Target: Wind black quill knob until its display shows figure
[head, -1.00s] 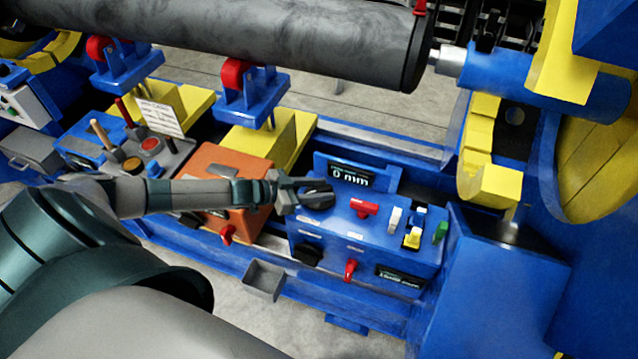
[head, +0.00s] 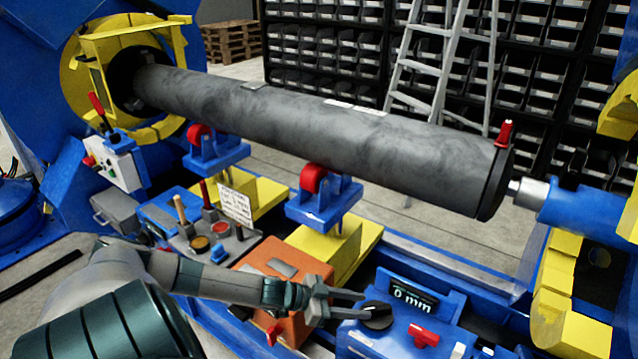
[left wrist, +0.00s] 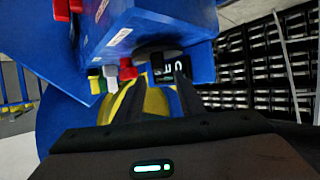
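The black quill knob (head: 377,314) sits on top of the blue control box (head: 455,342), in front of a small display (head: 412,299) that reads "0 mm". My left gripper (head: 350,303) reaches in from the left, its two fingers apart and pointing at the knob. The fingertips are at the knob's left side; I cannot tell whether they touch it. In the left wrist view, the two dark fingers (left wrist: 160,100) are spread, with the dark knob (left wrist: 158,52) beyond them and part of the display beside it. My right gripper is not in view.
An orange box (head: 290,262) lies under my left forearm. A long grey cylinder (head: 300,125) rests on red rollers above. A tool tray (head: 205,235) and a sign stand at the left.

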